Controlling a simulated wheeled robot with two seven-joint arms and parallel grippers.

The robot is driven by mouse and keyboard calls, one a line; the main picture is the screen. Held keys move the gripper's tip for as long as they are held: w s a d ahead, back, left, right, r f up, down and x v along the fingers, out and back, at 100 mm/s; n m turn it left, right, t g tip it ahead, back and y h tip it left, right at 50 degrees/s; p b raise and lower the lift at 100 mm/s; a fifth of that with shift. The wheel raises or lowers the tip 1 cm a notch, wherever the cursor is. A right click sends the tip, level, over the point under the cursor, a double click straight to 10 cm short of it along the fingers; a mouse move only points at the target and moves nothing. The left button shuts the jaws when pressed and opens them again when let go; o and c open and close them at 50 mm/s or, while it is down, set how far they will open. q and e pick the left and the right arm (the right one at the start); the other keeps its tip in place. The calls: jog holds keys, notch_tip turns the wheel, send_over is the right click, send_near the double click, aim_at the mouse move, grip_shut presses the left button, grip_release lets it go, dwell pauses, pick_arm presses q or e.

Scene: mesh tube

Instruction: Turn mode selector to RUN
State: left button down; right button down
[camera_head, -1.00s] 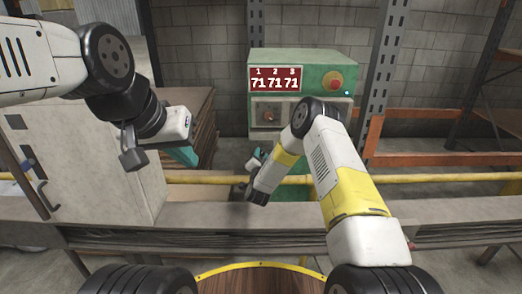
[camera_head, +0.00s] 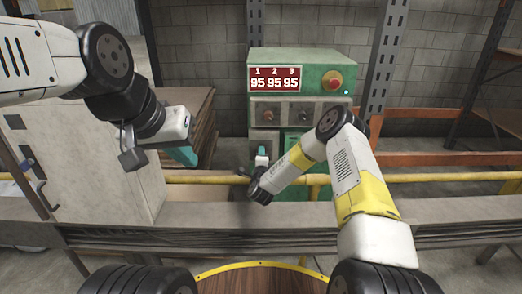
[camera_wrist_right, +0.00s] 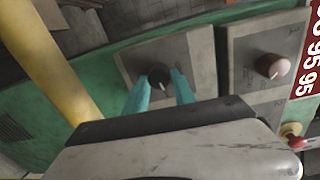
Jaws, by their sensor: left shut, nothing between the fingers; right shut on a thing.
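A dark round knob (camera_wrist_right: 159,76) with a pale pointer mark, apparently the mode selector, sits on a grey plate (camera_wrist_right: 200,60) of the green control cabinet (camera_head: 318,62). In the right wrist view, the teal fingers of my right gripper (camera_wrist_right: 160,88) are around this knob, one on each side, shut on it. In the head view, my right gripper (camera_head: 262,154) reaches the cabinet's lower left front and hides the knob. The plate's markings are too small to read. My left gripper (camera_head: 184,156) is shut and empty, away from the cabinet at the left.
A red display (camera_head: 275,79) reads 95 95 95. A red emergency button (camera_head: 333,81) is on its right. A pinkish knob (camera_wrist_right: 272,66) sits on the neighbouring plate. A yellow rail (camera_head: 420,178) runs before the cabinet. A grey cabinet (camera_head: 100,160) stands left.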

jog(key=shift+f+m, duration=0.1)
jog(key=shift+m, duration=0.8)
jog(key=c, duration=1)
grip_release()
jog(key=shift+c, duration=0.2)
jog(key=s, duration=0.7)
jog(key=shift+s+r, duration=0.25)
jog(key=shift+s, duration=0.15)
